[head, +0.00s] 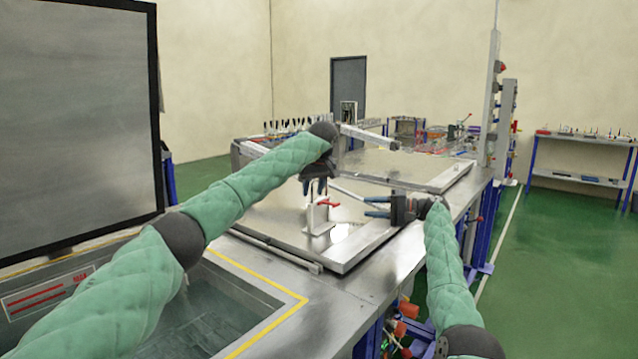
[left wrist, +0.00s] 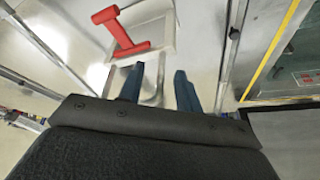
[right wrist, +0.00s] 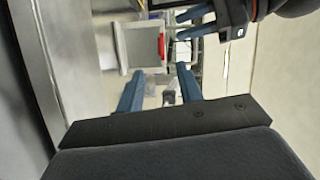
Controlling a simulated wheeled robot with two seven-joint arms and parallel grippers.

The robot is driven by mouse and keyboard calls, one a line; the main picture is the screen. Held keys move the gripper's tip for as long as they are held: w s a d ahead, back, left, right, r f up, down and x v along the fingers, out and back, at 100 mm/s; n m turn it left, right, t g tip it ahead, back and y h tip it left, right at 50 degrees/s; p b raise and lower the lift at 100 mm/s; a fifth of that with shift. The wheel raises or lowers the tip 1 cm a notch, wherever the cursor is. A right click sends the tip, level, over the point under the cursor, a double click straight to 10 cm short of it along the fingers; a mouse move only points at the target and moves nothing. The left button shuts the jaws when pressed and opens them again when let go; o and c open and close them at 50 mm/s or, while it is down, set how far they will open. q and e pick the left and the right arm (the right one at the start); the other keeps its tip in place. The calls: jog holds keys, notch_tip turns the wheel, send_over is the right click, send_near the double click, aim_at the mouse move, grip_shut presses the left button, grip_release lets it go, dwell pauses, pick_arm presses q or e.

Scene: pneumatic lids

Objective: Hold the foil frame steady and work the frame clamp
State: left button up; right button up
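The frame clamp (head: 318,215) is a pale upright bracket with a red handle (head: 330,203), standing on the light sheet inside a metal frame, which I take as the foil frame (head: 372,243). My left gripper (head: 316,187) points down just above the clamp. In the left wrist view the red handle (left wrist: 120,32) lies beyond the open fingers (left wrist: 158,85), with a metal loop seen between them. My right gripper (head: 372,206) points left, right of the clamp. Its fingers (right wrist: 160,88) are apart; I cannot tell whether they touch anything. The red handle (right wrist: 162,46) shows ahead of them.
An open basin (head: 220,310) with a yellow-edged rim lies at the front left. A large dark-framed panel (head: 80,120) stands behind it. A second framed panel (head: 400,165) lies further back on the table. Green floor (head: 560,250) is clear at the right.

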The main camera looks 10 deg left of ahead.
pick_arm(q)
jog(key=shift+x, duration=1.3)
